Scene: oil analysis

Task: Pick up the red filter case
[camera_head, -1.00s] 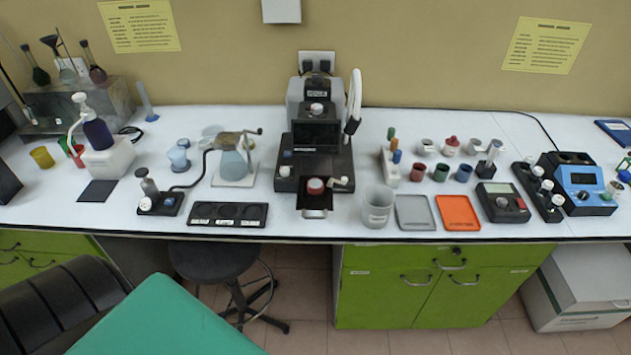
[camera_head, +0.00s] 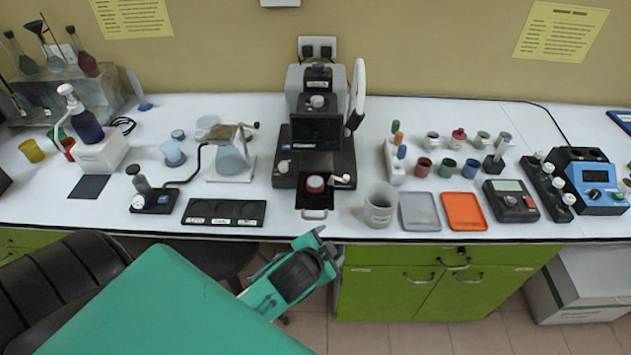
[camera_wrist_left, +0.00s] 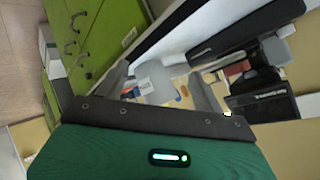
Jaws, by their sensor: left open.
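A small red cup (camera_head: 422,168) stands beside a green and a blue cup on the right part of the bench. I cannot tell which of these is the red filter case. My left gripper (camera_head: 327,246) is just in front of the bench edge, below the machine's tray. It is open and empty, with its two fingers apart in the left wrist view (camera_wrist_left: 163,85). My right gripper is in neither view.
A clear beaker (camera_head: 380,208), a grey tray (camera_head: 420,211) and an orange tray (camera_head: 464,211) lie right of the machine near the front edge. A black three-slot holder (camera_head: 223,213) is to the left. A stool stands under the bench.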

